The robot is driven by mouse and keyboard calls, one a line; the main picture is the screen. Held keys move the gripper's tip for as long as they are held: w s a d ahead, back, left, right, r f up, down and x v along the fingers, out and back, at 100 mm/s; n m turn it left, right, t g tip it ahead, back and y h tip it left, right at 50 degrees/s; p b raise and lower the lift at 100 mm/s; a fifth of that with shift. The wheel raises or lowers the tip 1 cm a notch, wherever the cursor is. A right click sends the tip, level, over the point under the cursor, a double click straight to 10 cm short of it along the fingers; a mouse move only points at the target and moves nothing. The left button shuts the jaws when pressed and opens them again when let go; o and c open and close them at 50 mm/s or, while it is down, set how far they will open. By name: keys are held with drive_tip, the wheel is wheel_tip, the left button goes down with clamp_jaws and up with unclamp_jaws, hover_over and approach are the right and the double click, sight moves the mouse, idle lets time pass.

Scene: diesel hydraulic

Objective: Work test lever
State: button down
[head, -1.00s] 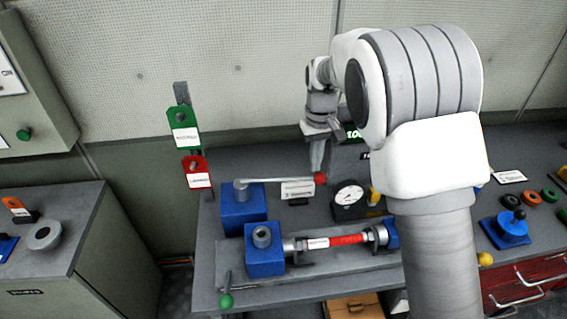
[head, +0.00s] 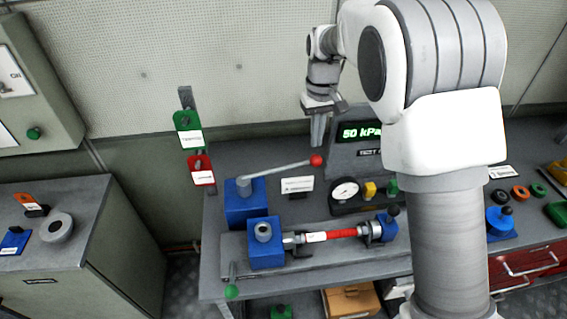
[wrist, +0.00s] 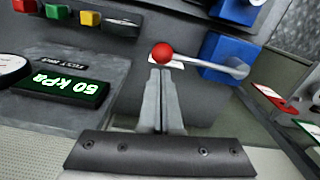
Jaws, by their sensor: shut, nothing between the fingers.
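The test lever is a grey bar (head: 280,169) with a red ball knob (head: 316,160), pivoted on a blue block (head: 243,200) at the left of the bench. It slants up to the right. My gripper (head: 317,145) is shut and empty, pointing down just above the knob. In the wrist view the shut fingertips (wrist: 160,72) lie right by the red knob (wrist: 162,53); I cannot tell whether they touch. A green display (head: 361,133) reads 50 kPa; it also shows upside down in the wrist view (wrist: 60,86).
A round gauge (head: 345,191) and a small white label card (head: 297,185) stand near the lever. A red hose (head: 342,233) is clamped in a fixture in front. Green (head: 188,130) and red (head: 202,172) tags hang at the back left. My arm hides part of the bench.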

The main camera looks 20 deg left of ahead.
drive_tip(key=shift+f, duration=0.15)
drive_tip(key=shift+f+b, duration=3.3)
drive_tip(key=shift+f, duration=1.85)
wheel_tip(320, 180, up, 11)
drive_tip(key=p, duration=0.7)
drive_tip(key=shift+f+p, duration=0.15)
drive_tip(key=shift+p, duration=0.15)
drive_tip(key=shift+f, duration=0.2)
drive_tip(key=shift+f+b, duration=3.4)
drive_tip(key=shift+f, duration=1.8)
drive_tip(key=shift+r+p, duration=3.7)
drive_tip(key=shift+r, duration=1.65)
